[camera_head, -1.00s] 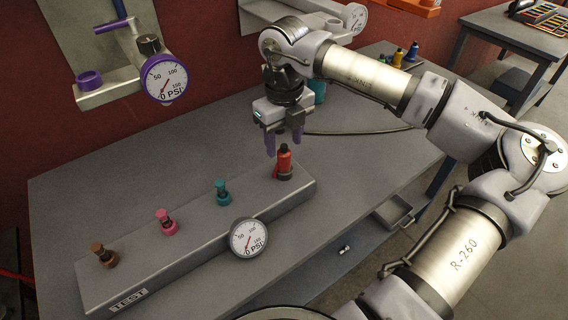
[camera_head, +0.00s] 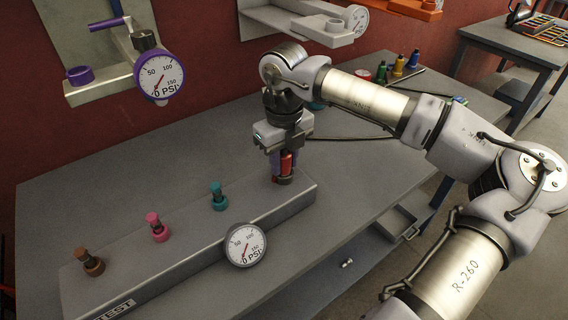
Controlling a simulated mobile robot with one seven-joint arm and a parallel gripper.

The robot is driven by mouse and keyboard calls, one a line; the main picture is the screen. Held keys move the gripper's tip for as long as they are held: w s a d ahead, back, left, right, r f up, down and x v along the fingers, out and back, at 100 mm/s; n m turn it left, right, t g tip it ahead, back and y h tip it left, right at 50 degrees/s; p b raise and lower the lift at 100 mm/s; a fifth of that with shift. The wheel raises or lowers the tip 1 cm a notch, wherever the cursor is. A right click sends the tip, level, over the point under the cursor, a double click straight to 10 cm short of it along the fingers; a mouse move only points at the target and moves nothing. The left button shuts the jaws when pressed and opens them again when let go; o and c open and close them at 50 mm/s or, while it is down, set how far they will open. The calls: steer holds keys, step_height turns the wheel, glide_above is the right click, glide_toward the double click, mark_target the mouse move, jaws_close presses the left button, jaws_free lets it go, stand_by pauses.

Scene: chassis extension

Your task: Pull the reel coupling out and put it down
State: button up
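The red coupling (camera_head: 287,163) stands upright in the far right socket of the grey test block (camera_head: 205,235). I take it as the reel coupling, though no label on it is readable. My gripper (camera_head: 289,165) points down over it, with its purple fingers on either side of the red body. The fingers look as far apart as before, so they seem open around it. The gripper body hides the coupling's top. Whether a finger touches it is too small to tell.
Teal (camera_head: 217,197), pink (camera_head: 156,227) and brown (camera_head: 90,262) couplings stand in the same block. A round gauge (camera_head: 245,245) sits at its front. A purple-rimmed gauge (camera_head: 160,77) hangs on the wall fixture. The grey bench top (camera_head: 130,165) behind the block is clear.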

mark_target(284, 152)
jaws_close()
steer(key=shift+r, duration=0.1)
steer(key=shift+r, duration=0.1)
steer(key=shift+r+p, duration=1.3)
steer(key=shift+r, duration=1.55)
